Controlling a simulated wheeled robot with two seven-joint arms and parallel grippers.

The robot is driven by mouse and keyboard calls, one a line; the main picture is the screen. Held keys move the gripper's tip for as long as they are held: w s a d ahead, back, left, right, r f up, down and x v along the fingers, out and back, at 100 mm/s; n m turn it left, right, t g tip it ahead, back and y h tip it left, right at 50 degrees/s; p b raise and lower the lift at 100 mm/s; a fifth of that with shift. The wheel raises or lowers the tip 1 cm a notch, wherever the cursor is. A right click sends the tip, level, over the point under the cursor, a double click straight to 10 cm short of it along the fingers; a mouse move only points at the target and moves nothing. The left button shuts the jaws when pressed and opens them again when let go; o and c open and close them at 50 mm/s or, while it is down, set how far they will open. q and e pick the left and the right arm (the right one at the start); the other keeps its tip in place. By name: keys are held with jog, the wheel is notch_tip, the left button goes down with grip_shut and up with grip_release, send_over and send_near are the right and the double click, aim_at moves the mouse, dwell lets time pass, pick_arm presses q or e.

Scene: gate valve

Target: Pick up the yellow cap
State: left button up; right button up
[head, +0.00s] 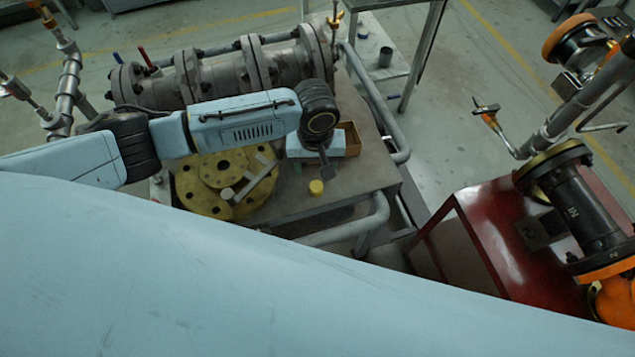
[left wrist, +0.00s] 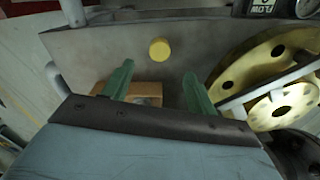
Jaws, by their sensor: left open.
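The yellow cap (head: 316,187) is a small round piece standing on the grey table top, near its front edge. It also shows in the left wrist view (left wrist: 159,50), just beyond the gap between my fingertips. My left gripper (head: 313,169) hangs over the table just behind the cap. Its two green fingers (left wrist: 159,69) are spread wide with nothing held between them, and they are apart from the cap. My right gripper is in neither view.
A yellow flange (head: 187,187) with a tool lying across it is left of the cap. An orange-brown box (head: 352,140) stands behind the gripper. A grey pipe assembly (head: 225,70) lies at the back. The table (head: 375,165) is bare around the cap.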

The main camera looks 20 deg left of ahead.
aim_at(316, 186)
pick_arm(q)
notch_tip(316, 186, down, 3)
jog(key=shift+r, duration=0.15)
notch_tip(316, 186, down, 2)
jog(key=shift+f+b, duration=0.1)
jog(key=shift+b, duration=0.2)
notch_tip(316, 186, down, 3)
jog(key=shift+r, duration=0.2)
jog(key=shift+f, duration=0.35)
jog(key=shift+f+b, duration=0.15)
jog(key=shift+b, duration=0.15)
jog(key=c, duration=1)
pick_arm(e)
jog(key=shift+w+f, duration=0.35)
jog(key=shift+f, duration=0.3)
